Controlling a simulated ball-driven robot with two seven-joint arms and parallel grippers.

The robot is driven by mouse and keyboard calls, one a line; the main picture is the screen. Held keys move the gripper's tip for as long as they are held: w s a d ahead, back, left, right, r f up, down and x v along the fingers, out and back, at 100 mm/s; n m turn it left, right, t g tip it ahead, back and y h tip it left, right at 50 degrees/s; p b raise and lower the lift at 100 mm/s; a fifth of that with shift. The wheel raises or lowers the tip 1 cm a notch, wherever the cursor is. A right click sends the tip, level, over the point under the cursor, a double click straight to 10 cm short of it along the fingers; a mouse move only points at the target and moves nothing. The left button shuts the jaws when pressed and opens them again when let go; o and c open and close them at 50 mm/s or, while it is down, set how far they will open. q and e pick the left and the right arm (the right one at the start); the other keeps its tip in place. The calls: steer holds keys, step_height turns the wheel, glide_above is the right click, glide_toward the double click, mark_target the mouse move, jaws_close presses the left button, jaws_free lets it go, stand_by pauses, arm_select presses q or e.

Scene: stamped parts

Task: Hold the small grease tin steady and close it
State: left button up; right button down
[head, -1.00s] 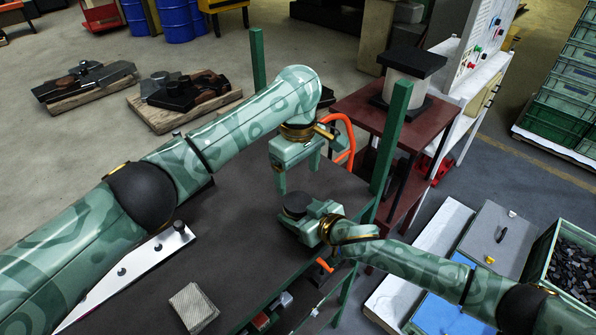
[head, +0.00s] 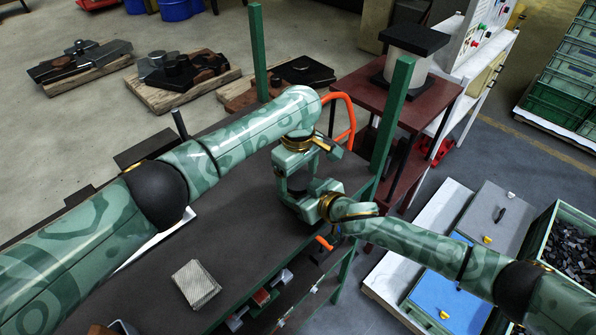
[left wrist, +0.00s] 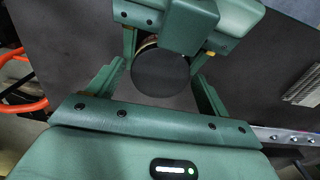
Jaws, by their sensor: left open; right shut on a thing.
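The small grease tin shows in the left wrist view as a dark round top (left wrist: 160,74) with a thin tan edge at its far side. My right gripper (left wrist: 168,32) is shut on the tin from the far side and holds it near the bench's right edge. My left gripper (head: 298,184) is open, directly above the tin, pointing down. In the left wrist view its two fingers (left wrist: 160,80) stand on either side of the round top, with gaps visible. In the head view the tin is mostly hidden between the grippers. I cannot tell how the lid sits.
The dark bench top (head: 245,255) is mostly clear. A folded grey cloth (head: 195,284) lies near its front. A red-brown stand (head: 365,85) is behind.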

mark_target(298, 179)
arm_select(q)
steer(key=c, duration=1)
steer(key=m, duration=0.3)
steer(key=o, duration=1.1)
steer(key=shift+r, duration=0.15)
steer(key=shift+r, duration=2.15)
